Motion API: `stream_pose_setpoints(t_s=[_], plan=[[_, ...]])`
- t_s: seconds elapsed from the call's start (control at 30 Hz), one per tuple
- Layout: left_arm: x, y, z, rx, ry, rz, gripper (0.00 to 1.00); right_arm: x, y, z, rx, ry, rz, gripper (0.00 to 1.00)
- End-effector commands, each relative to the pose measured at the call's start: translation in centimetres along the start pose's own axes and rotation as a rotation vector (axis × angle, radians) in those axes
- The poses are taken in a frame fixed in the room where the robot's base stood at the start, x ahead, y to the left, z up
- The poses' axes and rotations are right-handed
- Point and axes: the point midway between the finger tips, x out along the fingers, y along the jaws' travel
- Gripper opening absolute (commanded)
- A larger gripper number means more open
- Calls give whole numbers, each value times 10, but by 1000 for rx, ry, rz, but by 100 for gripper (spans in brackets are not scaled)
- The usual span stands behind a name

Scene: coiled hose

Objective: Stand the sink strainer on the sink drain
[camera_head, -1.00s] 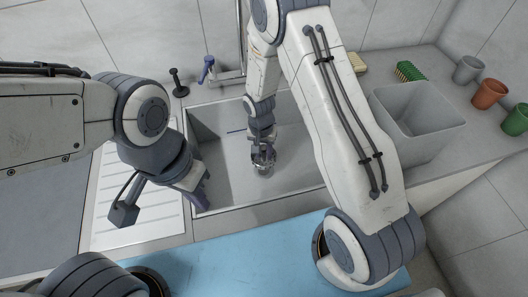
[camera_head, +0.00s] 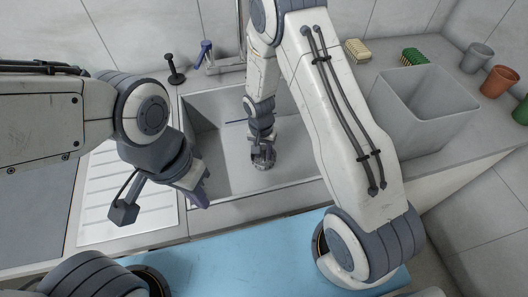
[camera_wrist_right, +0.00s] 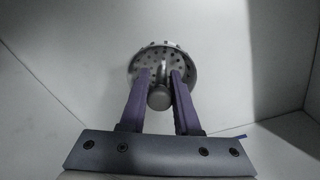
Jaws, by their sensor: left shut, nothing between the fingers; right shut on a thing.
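The sink strainer (camera_wrist_right: 147,66) is a round, metallic, perforated cup with a knob (camera_wrist_right: 158,98) in the right wrist view. My right gripper (camera_wrist_right: 161,80) is shut on its stem, a purple finger on each side. In the head view my right gripper (camera_head: 262,162) is down inside the grey sink (camera_head: 225,172), near the basin floor, and mostly hides the strainer. The sink drain cannot be made out; the strainer and gripper cover that area, so I cannot tell whether they touch. My left gripper (camera_head: 199,197) is shut and empty over the sink's front left corner.
A tap (camera_head: 215,62) and black plunger-like item (camera_head: 175,70) stand at the back. A thin blue item (camera_head: 237,122) shows inside the sink.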

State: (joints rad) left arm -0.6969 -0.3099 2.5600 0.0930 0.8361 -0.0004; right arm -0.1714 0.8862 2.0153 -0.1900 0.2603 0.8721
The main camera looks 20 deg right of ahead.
Motion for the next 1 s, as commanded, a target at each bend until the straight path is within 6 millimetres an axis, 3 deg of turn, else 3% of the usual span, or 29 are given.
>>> stream_pose_setpoints(t_s=[0.63, 0.67, 1.0], plan=[[8, -1, 0, 0, 0, 0, 0, 9, 0, 0, 0, 0, 0, 0], [7, 0, 0, 0, 0, 0, 0, 8, 0, 0, 0, 0, 0, 41], [6, 0, 0, 0, 0, 0, 0, 7, 0, 0, 0, 0, 0, 41]])
